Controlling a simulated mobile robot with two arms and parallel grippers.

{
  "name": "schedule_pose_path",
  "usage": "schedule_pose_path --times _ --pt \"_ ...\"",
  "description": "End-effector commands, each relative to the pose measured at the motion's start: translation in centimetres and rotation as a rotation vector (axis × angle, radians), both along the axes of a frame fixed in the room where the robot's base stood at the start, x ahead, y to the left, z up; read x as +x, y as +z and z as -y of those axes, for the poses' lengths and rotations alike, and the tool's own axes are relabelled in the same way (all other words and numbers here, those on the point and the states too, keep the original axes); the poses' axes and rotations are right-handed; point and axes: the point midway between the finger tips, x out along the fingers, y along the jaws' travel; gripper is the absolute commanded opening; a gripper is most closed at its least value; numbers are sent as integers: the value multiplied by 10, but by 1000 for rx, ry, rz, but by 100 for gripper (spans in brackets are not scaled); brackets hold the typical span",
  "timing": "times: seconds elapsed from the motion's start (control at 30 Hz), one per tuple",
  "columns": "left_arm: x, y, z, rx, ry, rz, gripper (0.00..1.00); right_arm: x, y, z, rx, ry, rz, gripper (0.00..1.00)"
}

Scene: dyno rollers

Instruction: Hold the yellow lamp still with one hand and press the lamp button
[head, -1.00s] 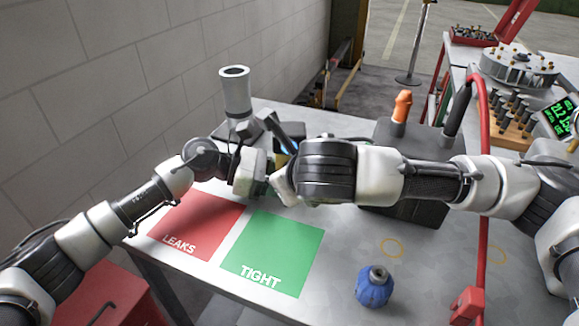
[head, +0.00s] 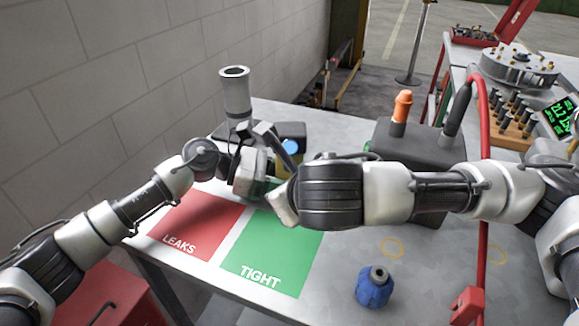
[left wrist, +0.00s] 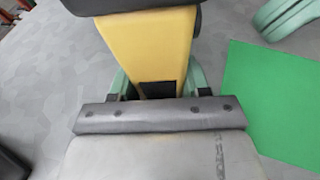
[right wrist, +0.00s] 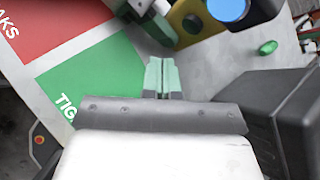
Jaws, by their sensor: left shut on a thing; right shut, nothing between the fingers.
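The yellow lamp (left wrist: 150,50) stands between my left gripper's green fingers (left wrist: 155,82), which are shut on its yellow body. Its dark top shows at the upper edge of the left wrist view. In the right wrist view the lamp (right wrist: 185,17) shows a blue round part (right wrist: 228,8) on a dark housing. In the head view it is partly hidden behind my grippers, with the blue part (head: 291,146) visible. My right gripper (right wrist: 161,62) is shut and empty, apart from the lamp and over the table near the green mat. I cannot make out the lamp button for certain.
Red LEAKS (head: 195,228) and green TIGHT (head: 270,255) mats lie in front. A dark box (head: 410,140) with an orange-topped piece (head: 401,105) stands right. A grey cylinder (head: 235,92) rises behind. A small green oval piece (right wrist: 268,47) shows beyond.

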Motion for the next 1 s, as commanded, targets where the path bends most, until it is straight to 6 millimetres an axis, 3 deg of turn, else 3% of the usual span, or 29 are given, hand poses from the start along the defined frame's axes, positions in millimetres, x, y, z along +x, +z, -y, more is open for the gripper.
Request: schedule_pose_path --times 0.23,0.57,0.6,0.8,1.0 --pt "0 0 0 0 0 0 34 -24 0 0 -1 2 0 0" --pt "0 0 0 0 0 0 34 -29 0 0 -1 0 1 0" --pt "0 0 0 0 0 0 48 -29 0 0 -1 0 1 0" --pt "0 0 0 0 0 0 76 -29 0 0 -1 -1 1 0" --pt "0 0 0 0 0 0 76 -28 0 0 -1 -1 1 0"
